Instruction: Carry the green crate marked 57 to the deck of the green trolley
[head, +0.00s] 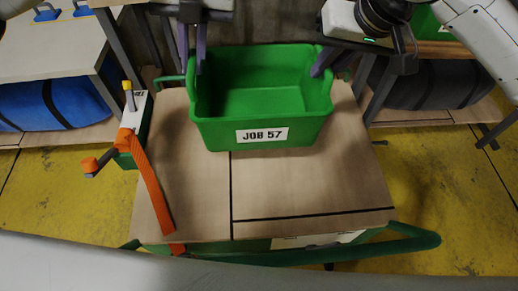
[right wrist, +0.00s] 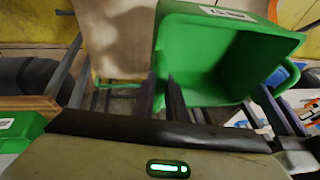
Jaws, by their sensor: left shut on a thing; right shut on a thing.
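The green crate (head: 262,135) carries a white "JOB 57" label and is empty. It is upright over the far half of the green trolley's wooden deck (head: 310,190); whether its base touches the deck is hard to tell. My left gripper (head: 192,62) is shut on its left rim. My right gripper (head: 328,66) is shut on its right rim. In the right wrist view the crate (right wrist: 200,60) fills the upper middle, with my right fingers (right wrist: 165,95) at its edge. The trolley's green handle (head: 400,245) is at the near end.
An orange strap (head: 150,185) lies along the deck's left side, below an orange-and-yellow-handled fixture (head: 130,130). A bench with a blue roll (head: 50,102) stands at left; a shelf with a dark roll (head: 430,88) stands at right. The deck's near half is mostly clear.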

